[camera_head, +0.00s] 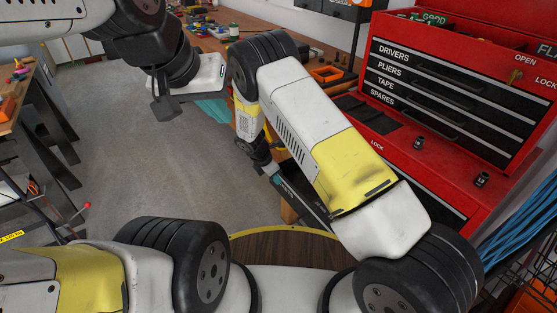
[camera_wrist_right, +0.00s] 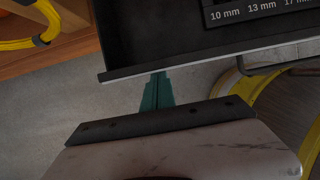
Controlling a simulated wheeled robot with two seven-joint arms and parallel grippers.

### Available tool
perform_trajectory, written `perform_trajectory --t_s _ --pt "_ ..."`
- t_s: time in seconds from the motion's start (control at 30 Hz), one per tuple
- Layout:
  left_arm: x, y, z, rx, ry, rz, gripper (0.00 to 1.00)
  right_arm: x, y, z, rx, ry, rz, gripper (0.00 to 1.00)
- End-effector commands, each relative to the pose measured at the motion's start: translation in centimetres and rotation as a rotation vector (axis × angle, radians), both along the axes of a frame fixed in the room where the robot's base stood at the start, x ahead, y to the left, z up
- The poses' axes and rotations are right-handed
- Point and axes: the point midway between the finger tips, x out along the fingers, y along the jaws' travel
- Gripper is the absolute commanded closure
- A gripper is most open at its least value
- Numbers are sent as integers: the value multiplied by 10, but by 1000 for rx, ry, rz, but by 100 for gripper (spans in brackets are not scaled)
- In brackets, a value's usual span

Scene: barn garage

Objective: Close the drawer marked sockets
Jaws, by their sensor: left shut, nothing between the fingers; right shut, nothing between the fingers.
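The red tool cabinet (camera_head: 372,102) stands at the right in the head view. Below its top chest, a dark drawer (camera_head: 302,202) stands pulled out, mostly hidden behind my right arm. The right wrist view shows this drawer's black inside and pale front edge (camera_wrist_right: 200,59), with an insert (camera_wrist_right: 262,8) marked 10 mm, 13 mm and 17 mm. No "sockets" label is readable. My right gripper (camera_wrist_right: 157,92) is shut and empty, its teal fingertips at the drawer's front edge; I cannot tell whether they touch. My left gripper (camera_head: 214,110) is shut and empty, away from the cabinet.
The upper drawers (camera_head: 450,95) marked DRIVERS, PLIERS, TAPE and SPARES look shut. Two small dark sockets (camera_head: 419,143) (camera_head: 482,180) stand on the red ledge. A workbench (camera_head: 262,35) with tools is behind, another table (camera_head: 18,95) is at left. Grey floor between is clear.

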Motion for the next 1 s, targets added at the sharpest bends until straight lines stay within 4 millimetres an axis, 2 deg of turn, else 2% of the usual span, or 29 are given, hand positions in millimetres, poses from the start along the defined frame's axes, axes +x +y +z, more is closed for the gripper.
perform_trajectory --t_s 0.27,0.7,1.0 --pt "0 0 0 0 0 0 100 19 -25 0 0 -2 -4 100" --pt "0 0 0 0 0 0 100 89 -116 0 0 -1 -8 100" --pt "0 0 0 0 0 0 100 129 -167 0 1 -1 -5 100"
